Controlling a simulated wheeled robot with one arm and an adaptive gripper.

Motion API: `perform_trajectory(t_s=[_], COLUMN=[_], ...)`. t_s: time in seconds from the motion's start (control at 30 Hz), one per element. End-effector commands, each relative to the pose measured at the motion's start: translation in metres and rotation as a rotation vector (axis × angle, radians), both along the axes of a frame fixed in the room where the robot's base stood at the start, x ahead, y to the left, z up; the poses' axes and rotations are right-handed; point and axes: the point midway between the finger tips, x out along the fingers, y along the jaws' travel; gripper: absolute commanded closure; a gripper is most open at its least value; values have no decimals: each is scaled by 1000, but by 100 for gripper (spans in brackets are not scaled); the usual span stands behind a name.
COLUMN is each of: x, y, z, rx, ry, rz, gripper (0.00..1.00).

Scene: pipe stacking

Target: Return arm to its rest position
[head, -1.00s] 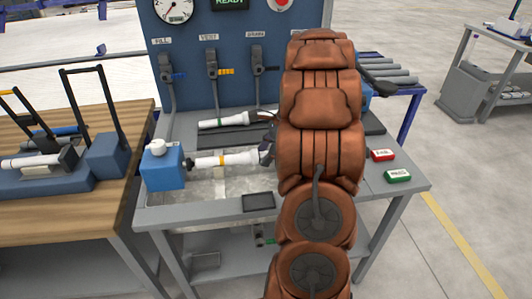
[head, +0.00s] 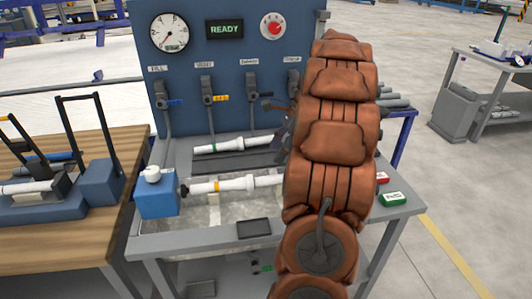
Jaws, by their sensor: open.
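My brown padded arm rises across the right half of the bench. My gripper (head: 281,124) shows only partly as dark fingers at the arm's left edge, above the bench and in front of the blue panel. It is open, and I see nothing in it; most of it is hidden behind the arm. A white pipe with a yellow band (head: 236,183) lies in line with a blue block (head: 157,196) on the grey bench (head: 152,244). A white pipe with a green band (head: 232,145) lies behind it. Both are apart from my gripper.
A blue panel (head: 185,75) with a gauge (head: 169,32), a READY display (head: 225,29), a red knob (head: 272,26) and several valve levers stands behind. A wooden table (head: 70,235) is at left; open floor lies right.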

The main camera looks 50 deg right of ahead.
Motion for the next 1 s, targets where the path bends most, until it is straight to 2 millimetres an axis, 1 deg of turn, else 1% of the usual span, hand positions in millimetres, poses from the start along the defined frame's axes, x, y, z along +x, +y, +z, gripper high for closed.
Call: perform_trajectory(t_s=[0.3, 0.37, 0.43, 0.47, 0.57, 0.6, 0.67, 0.7, 0.87, 0.9, 1.0], x=[0, 1, 3, 5, 10, 10, 11, 10, -3, -7, -21], y=[0, 5, 18, 26, 60, 77, 102, 118, 180, 195, 228], z=[3, 4, 7, 9, 19, 21, 27, 29, 37, 39, 42], rx=[-2, -5, -13, -20, -51, -63, -88, -102, -146, -160, -188], ry=[1, 0, 1, 1, -5, -5, -11, -13, -24, -28, -38], rz=[3, 19, 60, 86, 206, 264, 357, 417, 665, 728, 885], gripper=[40, 40, 40, 40, 40, 40, 40, 40, 40, 40, 40])
